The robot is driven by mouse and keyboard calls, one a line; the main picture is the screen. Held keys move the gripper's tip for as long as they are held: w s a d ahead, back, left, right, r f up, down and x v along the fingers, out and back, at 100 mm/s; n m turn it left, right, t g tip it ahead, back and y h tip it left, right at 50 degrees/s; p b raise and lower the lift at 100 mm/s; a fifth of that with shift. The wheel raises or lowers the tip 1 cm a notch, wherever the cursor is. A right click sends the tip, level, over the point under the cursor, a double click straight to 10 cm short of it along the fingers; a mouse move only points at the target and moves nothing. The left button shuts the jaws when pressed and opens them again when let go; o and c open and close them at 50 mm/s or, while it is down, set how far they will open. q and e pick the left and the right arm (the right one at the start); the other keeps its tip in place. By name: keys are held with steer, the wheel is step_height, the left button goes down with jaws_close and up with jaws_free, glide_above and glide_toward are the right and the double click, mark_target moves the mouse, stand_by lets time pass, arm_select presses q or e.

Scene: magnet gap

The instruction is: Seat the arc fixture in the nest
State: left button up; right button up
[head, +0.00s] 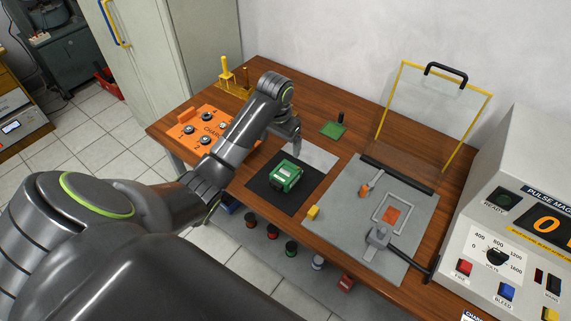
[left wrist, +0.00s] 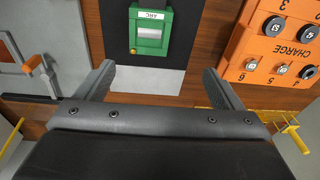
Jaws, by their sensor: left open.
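The arc fixture (head: 285,176) is a green block with a pale top, lying on a black mat (head: 262,193). It also shows in the left wrist view (left wrist: 151,48), with an "ARC" label, ahead of and between my fingers. My left gripper (head: 296,139) is open and empty, behind the fixture and apart from it; both fingers show in the left wrist view (left wrist: 159,72). The likely nest is a light rectangular frame (head: 378,212) around an orange patch (head: 391,214) on the grey plate (head: 345,205). My right gripper is not in view.
A clear guard (head: 427,105) with a yellow frame stands raised behind the plate. An orange charge board (head: 187,131) lies left; the pulse console (head: 510,235) stands right.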

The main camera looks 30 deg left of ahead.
arm_select(q)
step_height(320, 180, up, 4)
steer(key=g+p, duration=0.1)
glide_above(286, 172)
steer(key=f+b, duration=0.1)
steer(key=f, duration=0.2)
steer(key=f+b, duration=0.2)
steer(key=f, duration=0.2)
steer(key=f+b, duration=0.1)
steer(key=f, duration=0.2)
steer(key=shift+w+a+f+b, duration=0.2)
steer(key=shift+w+b, duration=0.15)
steer(key=shift+b, duration=0.05)
steer(key=f, duration=0.1)
steer(key=f+p, duration=0.1)
steer(key=f, duration=0.3)
steer(key=shift+s+d+f, duration=0.1)
steer(key=shift+s+f, duration=0.1)
steer(key=shift+s, duration=0.2)
steer(key=shift+f, duration=0.4)
steer(key=c, duration=1.4)
steer(key=shift+w+r, duration=0.1)
steer(key=shift+c, duration=1)
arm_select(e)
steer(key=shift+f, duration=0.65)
